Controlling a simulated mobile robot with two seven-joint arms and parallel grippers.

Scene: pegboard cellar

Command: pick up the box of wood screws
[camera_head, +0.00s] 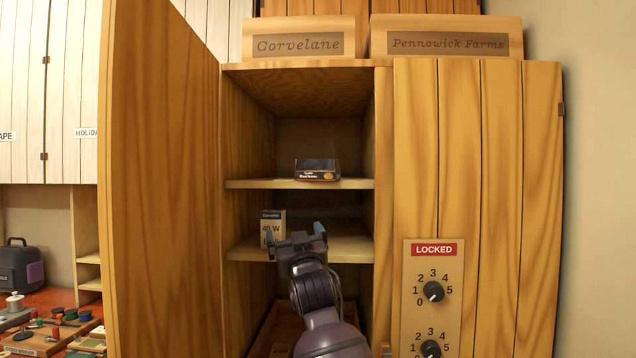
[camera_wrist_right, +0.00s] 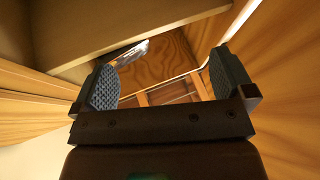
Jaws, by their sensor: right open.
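A small dark box (camera_head: 317,169) with an orange mark and small print sits on the upper shelf of the open cabinet in the head view. The print is too small to read surely, so I cannot tell whether it is the wood screws. My right gripper (camera_head: 294,236) is inside the cabinet, lower than that box, at about the height of the lower shelf. It is open and empty between its pads in the right wrist view (camera_wrist_right: 166,82). My left gripper is not in view.
A white and blue carton marked 40 W (camera_head: 273,228) stands just left of my right gripper. The upper shelf (camera_head: 245,184) and lower shelf (camera_head: 350,250) bound the space. The open door (camera_head: 160,180) stands left; a locked door (camera_head: 520,200) with dials is right.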

